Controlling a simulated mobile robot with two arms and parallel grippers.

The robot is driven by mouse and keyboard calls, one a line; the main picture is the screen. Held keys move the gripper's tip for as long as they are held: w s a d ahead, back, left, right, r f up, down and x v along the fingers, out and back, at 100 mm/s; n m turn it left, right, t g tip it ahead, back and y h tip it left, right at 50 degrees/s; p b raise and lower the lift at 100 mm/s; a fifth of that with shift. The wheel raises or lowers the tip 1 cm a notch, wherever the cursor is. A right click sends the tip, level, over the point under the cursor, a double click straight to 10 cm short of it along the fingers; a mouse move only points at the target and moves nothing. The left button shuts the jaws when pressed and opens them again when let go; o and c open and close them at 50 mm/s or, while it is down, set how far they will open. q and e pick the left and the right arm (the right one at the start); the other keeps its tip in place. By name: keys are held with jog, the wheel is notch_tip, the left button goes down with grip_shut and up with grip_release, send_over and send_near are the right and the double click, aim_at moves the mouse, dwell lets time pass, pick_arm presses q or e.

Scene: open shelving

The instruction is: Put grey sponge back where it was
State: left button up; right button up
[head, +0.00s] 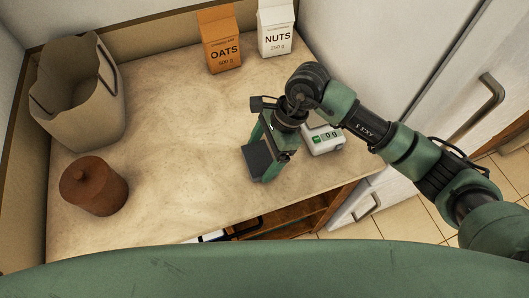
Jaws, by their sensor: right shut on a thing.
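The grey sponge (257,159) is a dark grey block over the right part of the counter, close to the front edge. My right gripper (265,155) points down and is shut on the sponge. From this angle I cannot tell whether the sponge touches the counter or hangs just above it. My left gripper is not in the head view.
An oats box (219,40) and a nuts box (276,28) stand at the back. A bag (78,95) and a brown lidded jar (94,186) stand left. The counter's middle (170,120) is clear.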

jog(key=shift+d, duration=0.1)
jog(key=o, duration=1.8)
jog(key=shift+c, duration=0.2)
jog(key=shift+r, duration=0.1)
jog(key=p+v, duration=0.4)
jog(key=v, duration=0.8)
